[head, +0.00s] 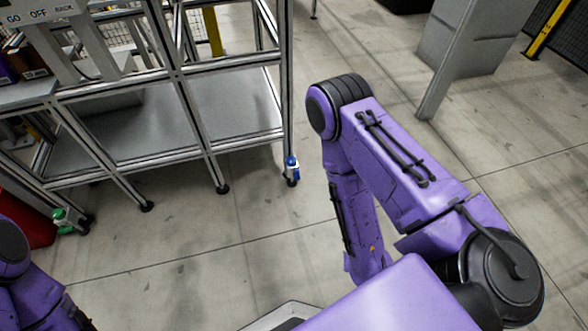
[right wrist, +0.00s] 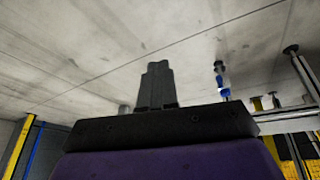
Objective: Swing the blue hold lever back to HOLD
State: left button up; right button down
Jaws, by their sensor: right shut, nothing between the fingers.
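A small blue lever-like part (head: 291,163) sits on the caster at the foot of the metal rack's right front leg in the head view. It also shows blue in the right wrist view (right wrist: 223,91), to the right of my right gripper. No HOLD marking is readable on it, and its exact position is too small to tell. My right gripper (right wrist: 157,68) is shut and empty in the right wrist view, apart from the blue part. In the head view my right arm hides that gripper. My left gripper is out of view; only part of my left arm shows at bottom left.
A grey post (head: 448,60) stands upper right. The concrete floor between is clear.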

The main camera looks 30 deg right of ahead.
jog(key=shift+s, duration=0.1)
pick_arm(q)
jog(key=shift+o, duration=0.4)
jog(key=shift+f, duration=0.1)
pick_arm(e)
jog(key=w+d+f+m+t+b, duration=0.3)
jog(key=w+d+f+t+b, duration=0.1)
jog(key=w+f+b, duration=0.5)
jog(key=w+d+f+m+t+b, duration=0.4)
jog(key=w+f+b, duration=0.3)
jog(key=w+f, duration=0.4)
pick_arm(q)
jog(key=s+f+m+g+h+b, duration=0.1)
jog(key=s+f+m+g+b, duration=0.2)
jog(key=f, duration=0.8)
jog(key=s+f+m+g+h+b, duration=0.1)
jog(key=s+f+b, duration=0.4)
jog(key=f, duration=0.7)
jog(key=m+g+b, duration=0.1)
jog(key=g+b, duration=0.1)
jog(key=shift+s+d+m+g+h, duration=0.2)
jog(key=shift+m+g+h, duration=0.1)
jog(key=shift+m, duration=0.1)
pick_arm(e)
jog(key=w+d+f+m+t+y, duration=0.3)
jog(key=w+d+t, duration=0.3)
jog(key=w, duration=0.6)
jog(key=shift+f+t+y, duration=0.15)
jog(key=shift+t+y, duration=0.25)
jog(key=shift+y, duration=0.4)
